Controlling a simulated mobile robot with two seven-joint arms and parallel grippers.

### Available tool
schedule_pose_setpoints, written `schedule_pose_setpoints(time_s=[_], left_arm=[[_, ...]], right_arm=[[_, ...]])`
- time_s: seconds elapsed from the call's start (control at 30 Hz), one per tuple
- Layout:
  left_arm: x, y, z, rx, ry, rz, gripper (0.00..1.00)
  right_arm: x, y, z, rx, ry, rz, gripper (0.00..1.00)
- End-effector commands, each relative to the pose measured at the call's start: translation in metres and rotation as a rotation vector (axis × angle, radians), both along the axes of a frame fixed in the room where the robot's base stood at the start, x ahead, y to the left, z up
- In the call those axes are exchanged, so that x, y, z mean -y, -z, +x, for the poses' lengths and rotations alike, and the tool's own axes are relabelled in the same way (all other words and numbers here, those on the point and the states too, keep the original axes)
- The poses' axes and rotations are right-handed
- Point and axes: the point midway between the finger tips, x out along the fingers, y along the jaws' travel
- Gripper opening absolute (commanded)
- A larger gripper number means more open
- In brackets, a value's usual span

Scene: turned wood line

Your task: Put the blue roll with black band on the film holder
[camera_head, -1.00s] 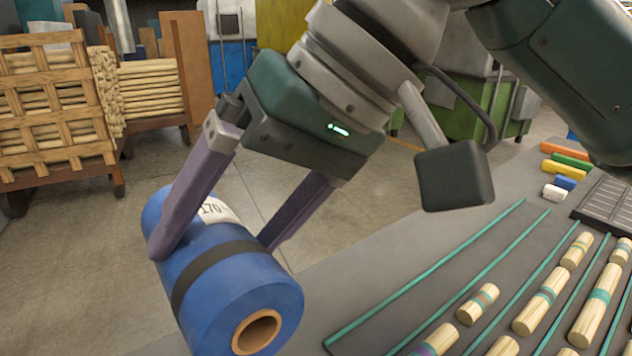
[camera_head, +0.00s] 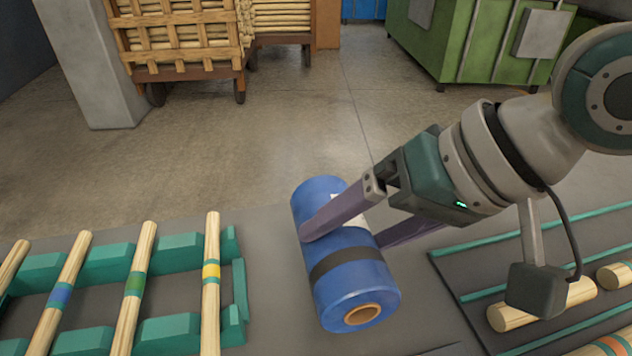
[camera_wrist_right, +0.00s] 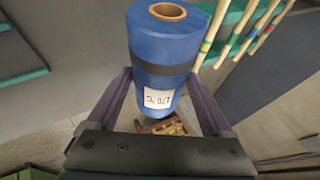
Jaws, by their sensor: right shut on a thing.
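The blue roll with black band (camera_head: 352,278) is in my right gripper (camera_head: 372,228), whose two purple fingers are shut on its sides. The roll is tilted, with its brown core end toward the head camera. In the right wrist view the blue roll (camera_wrist_right: 165,50) sits between the fingers (camera_wrist_right: 159,95), with a white printed label facing that camera. It appears to be held above the grey table. I cannot make out the film holder in these views. My left gripper is not in view.
A teal rack (camera_head: 170,254) with several banded wooden rods stands at the left. A wooden crate cart (camera_head: 180,45) and green cabinet (camera_head: 465,45) stand behind.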

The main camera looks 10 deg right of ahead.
Motion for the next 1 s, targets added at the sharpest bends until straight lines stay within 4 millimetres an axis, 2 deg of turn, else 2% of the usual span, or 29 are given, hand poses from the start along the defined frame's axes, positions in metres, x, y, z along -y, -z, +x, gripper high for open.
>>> schedule_pose_setpoints(time_s=[0.03, 0.17, 0.4, 0.83, 0.87, 1.0], left_arm=[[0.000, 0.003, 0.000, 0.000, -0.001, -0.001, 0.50], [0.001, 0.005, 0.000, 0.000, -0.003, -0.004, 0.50], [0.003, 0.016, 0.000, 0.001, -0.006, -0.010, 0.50], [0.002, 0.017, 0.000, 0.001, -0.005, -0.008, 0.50], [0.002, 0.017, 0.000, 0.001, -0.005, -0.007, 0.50], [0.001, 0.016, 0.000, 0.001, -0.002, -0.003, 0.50]], right_arm=[[0.000, 0.008, 0.000, 0.001, 0.001, 0.002, 0.08], [-0.001, 0.017, 0.000, 0.001, 0.000, 0.003, 0.08], [0.000, 0.053, 0.000, 0.000, 0.000, 0.001, 0.08], [-0.001, 0.060, 0.000, 0.001, 0.000, 0.002, 0.08], [0.000, 0.060, 0.000, 0.000, 0.000, 0.001, 0.86], [0.000, 0.060, 0.000, 0.000, 0.000, 0.001, 1.00]])
